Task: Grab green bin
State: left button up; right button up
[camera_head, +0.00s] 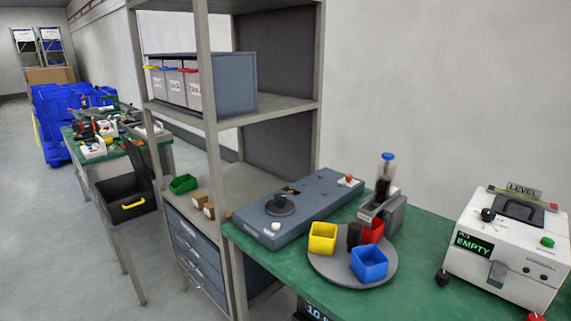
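A small green bin (184,184) sits on the rack's lower shelf, near its left front edge, left of some small brown boxes. It looks upright and open at the top. Neither of my grippers shows in the head view, so nothing of mine is seen near the bin.
The grey rack (209,130) has uprights close to the bin. Brown boxes (201,199) sit right of it. A green-topped table (427,239) holds a grey turntable (325,265) with yellow (322,238), red and blue bins, and a white machine (507,245). A black bin (125,194) stands left.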

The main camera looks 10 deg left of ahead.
aim_at(183, 184)
jog(key=i+j+z, duration=0.1)
jog(key=j, duration=0.4)
jog(key=i+j+z, duration=0.1)
jog(key=j, duration=0.4)
jog(key=i+j+z, duration=0.1)
jog(key=j, duration=0.45)
jog(key=i+j+z, duration=0.1)
jog(key=j, duration=0.4)
jog(key=i, duration=0.1)
